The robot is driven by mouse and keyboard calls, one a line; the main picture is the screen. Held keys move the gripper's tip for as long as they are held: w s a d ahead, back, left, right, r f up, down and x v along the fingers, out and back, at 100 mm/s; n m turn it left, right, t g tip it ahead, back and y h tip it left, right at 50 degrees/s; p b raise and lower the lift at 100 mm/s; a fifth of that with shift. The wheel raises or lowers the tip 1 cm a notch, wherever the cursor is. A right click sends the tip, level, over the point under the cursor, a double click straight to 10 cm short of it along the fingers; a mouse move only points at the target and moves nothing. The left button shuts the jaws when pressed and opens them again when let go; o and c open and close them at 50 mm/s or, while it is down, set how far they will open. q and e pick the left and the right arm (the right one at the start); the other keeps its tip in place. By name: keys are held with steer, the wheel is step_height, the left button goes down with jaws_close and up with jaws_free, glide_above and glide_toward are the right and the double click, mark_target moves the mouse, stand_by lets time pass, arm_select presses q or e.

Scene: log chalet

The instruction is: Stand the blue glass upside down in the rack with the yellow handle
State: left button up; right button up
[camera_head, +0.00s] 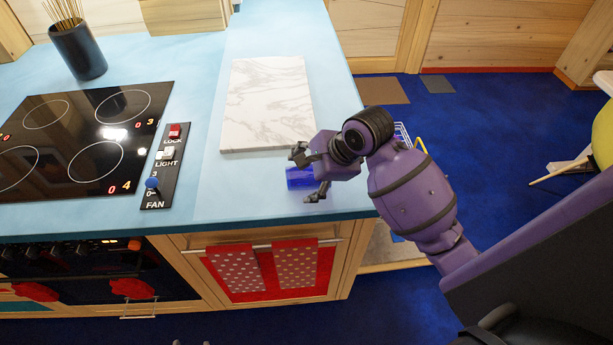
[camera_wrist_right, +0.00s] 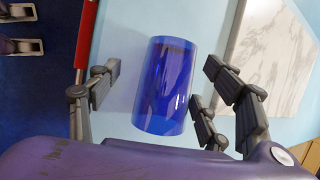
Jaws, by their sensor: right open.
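The blue glass (camera_head: 299,178) is near the front right of the light blue counter, in front of the marble board. It appears to lie on its side. My right gripper (camera_head: 309,174) is open around it, reaching in from the right. In the right wrist view, the glass (camera_wrist_right: 165,85) shows between the spread fingers, with space visible on both sides. The rack's yellow handle (camera_head: 421,145) and a bit of its pale wire (camera_head: 402,131) show beyond the counter's right edge. My right arm hides most of the rack.
The marble board (camera_head: 268,104) lies flat behind the glass. The cooktop (camera_head: 80,140) and control panel (camera_head: 161,168) are on the left. A dark container of sticks (camera_head: 78,50) stands at the back left. Towels (camera_head: 297,262) hang at the counter front.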

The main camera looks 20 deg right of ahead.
steer(key=v, duration=1.1)
steer(key=shift+s, duration=0.1)
steer(key=s+d+f+n+g+h, duration=0.1)
steer(key=s+f+n+h, duration=0.1)
steer(key=s+f+n, duration=0.95)
steer(key=s+f+n+g+h, duration=0.2)
steer(key=s+f+n, duration=0.7)
steer(key=s, duration=0.6)
steer(key=w+a+f+t, duration=0.3)
steer(key=w+f+t, duration=0.2)
steer(key=w+f, duration=0.3)
step_height(320, 180, down, 3)
steer(key=shift+a+r+t+y, duration=0.1)
steer(key=shift+a+t+y, duration=0.15)
steer(key=shift+t+y, duration=0.15)
steer(key=shift+w+a+f+t, duration=0.15)
steer(key=shift+a+f+t, duration=0.3)
steer(key=shift+t, duration=0.15)
